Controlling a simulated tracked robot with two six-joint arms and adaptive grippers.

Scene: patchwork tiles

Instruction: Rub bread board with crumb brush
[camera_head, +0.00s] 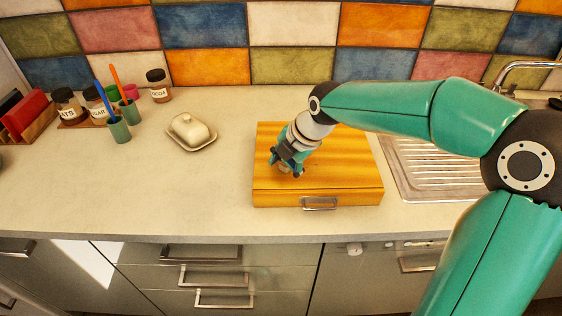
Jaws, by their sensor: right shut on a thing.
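The bread board (345,165) is a yellow striped wooden block with a metal handle on its front face. It lies on the counter in the middle of the head view. My right gripper (286,166) points down over the left part of the board's top. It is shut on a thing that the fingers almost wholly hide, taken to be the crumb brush. I cannot tell whether that thing touches the board. No other crumb brush shows. My left gripper is not in view.
A butter dish (191,131) stands left of the board. Further left are cups with utensils (119,130), labelled jars (68,104) and a red-filled rack (27,115). A metal sink drainer (425,165) lies to the right, partly behind my arm.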

